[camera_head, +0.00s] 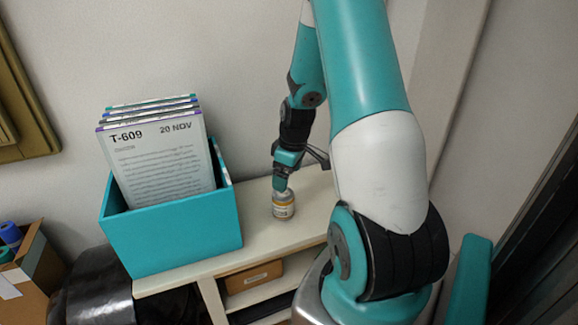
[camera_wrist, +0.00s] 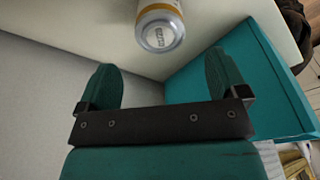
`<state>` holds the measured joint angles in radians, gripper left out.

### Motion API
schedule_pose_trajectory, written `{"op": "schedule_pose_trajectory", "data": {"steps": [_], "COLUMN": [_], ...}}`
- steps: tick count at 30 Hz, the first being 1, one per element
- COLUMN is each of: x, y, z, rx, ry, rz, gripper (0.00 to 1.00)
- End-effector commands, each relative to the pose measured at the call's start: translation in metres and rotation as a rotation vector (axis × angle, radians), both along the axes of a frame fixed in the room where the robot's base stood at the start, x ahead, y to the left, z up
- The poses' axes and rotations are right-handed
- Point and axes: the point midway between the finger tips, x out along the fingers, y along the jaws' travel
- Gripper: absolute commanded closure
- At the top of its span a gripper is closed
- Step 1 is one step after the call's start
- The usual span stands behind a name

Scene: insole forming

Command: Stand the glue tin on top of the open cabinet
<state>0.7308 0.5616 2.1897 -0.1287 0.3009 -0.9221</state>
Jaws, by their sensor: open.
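The glue tin (camera_head: 283,207), small with a white and yellow-orange label, stands upright on the pale top of the open cabinet (camera_head: 255,231), right of the teal box. My gripper (camera_head: 281,186) is just above and behind it in the head view. In the wrist view the tin (camera_wrist: 160,27) lies beyond the fingertips, roughly centred between them, and its round end faces the camera. My gripper (camera_wrist: 162,66) is open there, with its two teal fingers apart and nothing between them. The tin's upper edge is cut close by the gripper in the head view.
A teal box (camera_head: 175,235) with several upright document folders (camera_head: 160,160) stands left on the cabinet top; it also shows at right in the wrist view (camera_wrist: 262,80). A small brown box (camera_head: 253,278) is on the shelf below. The wall (camera_head: 230,60) is close behind.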

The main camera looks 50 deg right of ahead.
Motion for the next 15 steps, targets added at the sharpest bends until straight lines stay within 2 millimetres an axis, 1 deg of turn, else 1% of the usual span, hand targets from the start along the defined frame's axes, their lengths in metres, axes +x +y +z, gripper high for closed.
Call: {"op": "schedule_pose_trajectory", "data": {"steps": [1,3,6,11,13,14,15], "x": [-0.001,-0.002,-0.004,-0.004,-0.001,0.003,0.009], "y": [-0.001,-0.001,-0.001,0.0,0.008,0.015,0.029], "z": [0.009,0.018,0.026,0.031,0.035,0.039,0.046], "rx": [-0.003,-0.002,-0.001,0.001,0.005,0.008,0.016], "ry": [-0.004,-0.003,-0.001,0.0,-0.004,-0.008,-0.016], "rz": [-0.001,0.0,0.0,0.001,0.008,0.015,0.027], "gripper": [0.08,0.08,0.08,0.08,0.08,0.08,0.08]}}
